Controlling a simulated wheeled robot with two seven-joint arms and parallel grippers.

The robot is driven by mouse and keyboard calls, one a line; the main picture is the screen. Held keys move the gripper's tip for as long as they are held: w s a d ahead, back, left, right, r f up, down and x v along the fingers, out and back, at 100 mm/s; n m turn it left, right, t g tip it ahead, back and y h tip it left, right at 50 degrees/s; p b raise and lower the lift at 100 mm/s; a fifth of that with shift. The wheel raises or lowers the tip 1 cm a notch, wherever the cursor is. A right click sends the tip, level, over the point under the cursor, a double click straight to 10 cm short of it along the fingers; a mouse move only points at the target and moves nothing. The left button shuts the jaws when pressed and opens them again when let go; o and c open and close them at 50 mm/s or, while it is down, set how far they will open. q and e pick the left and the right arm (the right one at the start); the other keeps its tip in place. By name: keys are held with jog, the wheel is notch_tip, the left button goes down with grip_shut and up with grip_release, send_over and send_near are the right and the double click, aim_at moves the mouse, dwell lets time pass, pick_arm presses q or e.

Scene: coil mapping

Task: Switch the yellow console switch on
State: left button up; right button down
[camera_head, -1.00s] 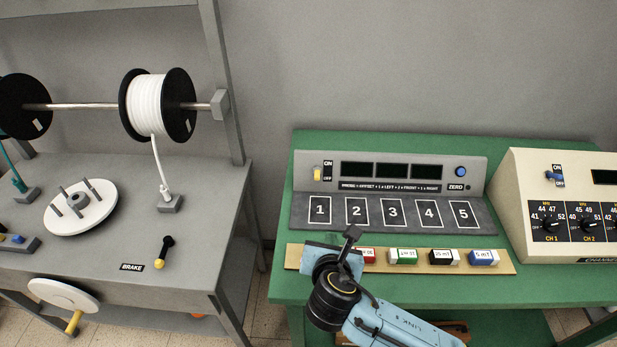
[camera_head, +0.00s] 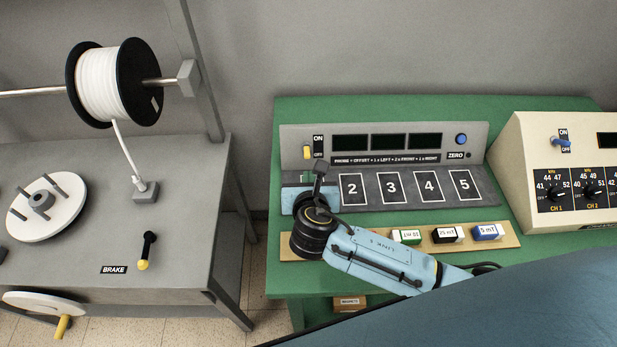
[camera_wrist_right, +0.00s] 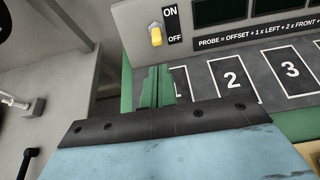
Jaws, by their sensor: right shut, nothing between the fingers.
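The yellow console switch (camera_head: 307,152) is at the left end of the grey console (camera_head: 465,141), beside an ON/OFF label. Its lever points down, toward OFF. It also shows at the top of the right wrist view (camera_wrist_right: 156,35). My right gripper (camera_head: 304,179) is in front of and just below the switch, over pad 1, apart from the switch. In the right wrist view its green fingers (camera_wrist_right: 157,87) are shut together and empty, pointing toward the console. My arm hides most of pad 1 in the head view. My left gripper is not in view.
Numbered pads (camera_head: 391,187) lie before the console on the green table (camera_head: 400,108). A wooden strip (camera_head: 510,241) holds several coloured blocks. A beige channel unit (camera_head: 520,150) with a blue switch stands right. A grey bench (camera_head: 190,225) with a spool (camera_head: 104,82) stands left.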

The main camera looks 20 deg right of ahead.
aim_at(307, 152)
jog(key=b+x, duration=0.1)
jog(key=x, duration=0.6)
jog(key=shift+w+f, duration=0.15)
jog(key=shift+w, duration=0.05)
jog(key=shift+w, duration=0.1)
